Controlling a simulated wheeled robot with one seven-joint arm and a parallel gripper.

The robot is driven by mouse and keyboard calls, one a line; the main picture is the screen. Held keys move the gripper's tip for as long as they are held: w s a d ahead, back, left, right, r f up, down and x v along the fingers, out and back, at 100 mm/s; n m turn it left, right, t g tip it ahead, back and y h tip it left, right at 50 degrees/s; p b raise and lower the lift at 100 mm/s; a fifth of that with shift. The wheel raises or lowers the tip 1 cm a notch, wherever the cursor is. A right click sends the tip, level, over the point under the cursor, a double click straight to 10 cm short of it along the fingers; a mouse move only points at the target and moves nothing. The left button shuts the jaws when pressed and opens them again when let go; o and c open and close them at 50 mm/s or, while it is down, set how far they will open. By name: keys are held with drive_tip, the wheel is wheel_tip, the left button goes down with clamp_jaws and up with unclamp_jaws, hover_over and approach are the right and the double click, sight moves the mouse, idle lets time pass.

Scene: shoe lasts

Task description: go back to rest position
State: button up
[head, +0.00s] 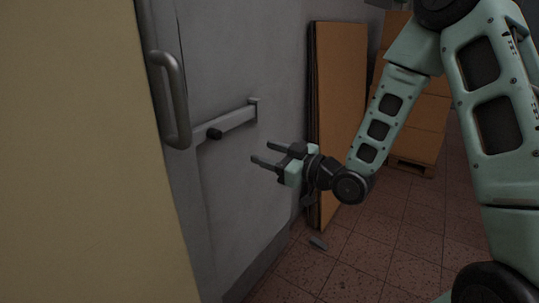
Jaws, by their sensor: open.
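My gripper (265,155) is open and empty, with its two dark fingers pointing left toward the grey wall. It hangs in the air in front of the wall, below and to the right of a grey bar (228,122) mounted there, and appears apart from it. My arm comes in from the upper right, bent at the elbow. No shoe last shows in this view.
A cream panel (75,150) fills the left, beside a metal pull handle (176,100). Tall cardboard sheets (340,100) lean behind my gripper. Stacked boxes (415,125) stand on a pallet (411,167). A small grey object (318,243) lies on the tiled floor (370,260), which is otherwise mostly clear.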

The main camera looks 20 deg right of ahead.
drive_tip(key=s+a+f+g+h, duration=0.5)
drive_tip(key=s+a+g, duration=0.3)
drive_tip(key=s+a, duration=0.1)
drive_tip(key=s+r+g+h, duration=0.1)
drive_tip(key=s+g+h, duration=0.1)
drive_tip(key=s, duration=0.9)
drive_tip(key=s+r+g+h, duration=0.1)
drive_tip(key=s+g, duration=0.4)
drive_tip(key=s, duration=0.6)
drive_tip(key=shift+s+r+m+h, duration=0.3)
drive_tip(key=shift+h, duration=0.3)
